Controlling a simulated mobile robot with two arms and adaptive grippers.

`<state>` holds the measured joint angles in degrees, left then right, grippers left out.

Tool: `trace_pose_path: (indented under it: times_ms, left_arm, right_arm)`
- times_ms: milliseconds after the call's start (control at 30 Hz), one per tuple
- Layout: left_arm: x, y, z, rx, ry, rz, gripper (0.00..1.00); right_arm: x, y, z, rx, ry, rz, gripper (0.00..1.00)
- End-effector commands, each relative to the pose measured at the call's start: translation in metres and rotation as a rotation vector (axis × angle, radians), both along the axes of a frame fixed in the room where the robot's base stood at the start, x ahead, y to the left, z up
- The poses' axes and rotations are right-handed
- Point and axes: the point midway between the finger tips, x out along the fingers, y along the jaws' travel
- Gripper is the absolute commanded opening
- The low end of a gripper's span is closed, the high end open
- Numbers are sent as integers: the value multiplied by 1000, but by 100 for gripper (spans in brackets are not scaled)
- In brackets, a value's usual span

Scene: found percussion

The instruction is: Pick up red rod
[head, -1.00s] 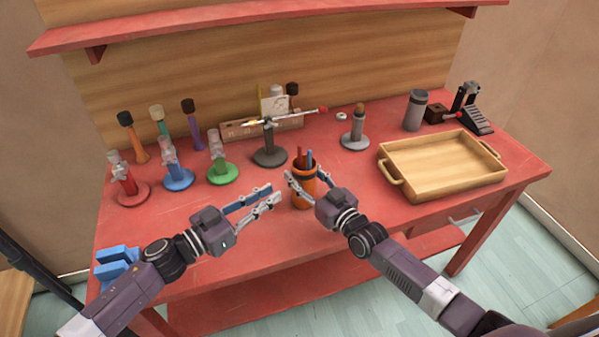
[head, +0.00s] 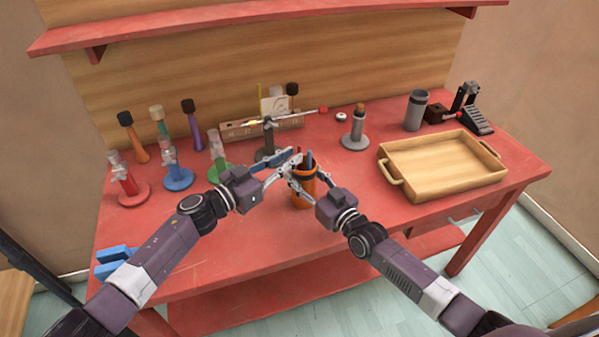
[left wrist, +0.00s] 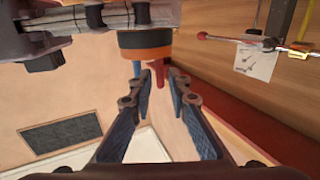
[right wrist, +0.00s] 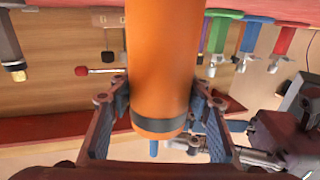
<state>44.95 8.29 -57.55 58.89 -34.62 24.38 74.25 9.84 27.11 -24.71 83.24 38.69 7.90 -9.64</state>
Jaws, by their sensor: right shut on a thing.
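The red rod (head: 298,158) stands beside a blue rod (head: 309,160) in an orange cup (head: 303,198) with a black band. In the left wrist view, which looks upside down, the red rod (left wrist: 158,74) shows between the spread fingers of my left gripper (left wrist: 154,86). That gripper is open at the cup's mouth, and I cannot tell if a finger touches the rod. My right gripper (right wrist: 159,102) is shut on the orange cup (right wrist: 160,60), one finger on each side. The red rod is hidden in the right wrist view.
A wooden tray (head: 392,178) lies to the right on the red table. Several coloured stands, including the green one (head: 221,173), are at the left. A dark stand (head: 268,154) is close behind my left gripper. Blue blocks (head: 115,262) lie at the front left.

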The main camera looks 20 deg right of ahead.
Motion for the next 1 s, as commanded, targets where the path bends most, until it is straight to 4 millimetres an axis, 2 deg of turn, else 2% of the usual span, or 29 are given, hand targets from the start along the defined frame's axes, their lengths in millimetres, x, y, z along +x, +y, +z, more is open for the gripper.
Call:
trace_pose_path:
  times_ms: [133, 400, 600, 867, 1000]
  left_arm:
    - [6, -12, -1, 1, 0, 1, 17]
    - [7, -14, -1, 2, 0, 0, 17]
    - [7, -14, -1, 2, 0, 0, 0]
    - [7, -14, -1, 1, 0, 0, 0]
    - [7, -13, 7, 1, -3, 0, 0]
  right_arm:
    - [0, 0, 0, -1, 0, 0, 16]
    - [0, 0, 0, 0, 0, 0, 16]
    - [0, 0, 0, 0, 0, 0, 16]
    - [0, 0, 0, 0, 1, 0, 16]
    - [0, 0, 0, 0, 1, 0, 16]
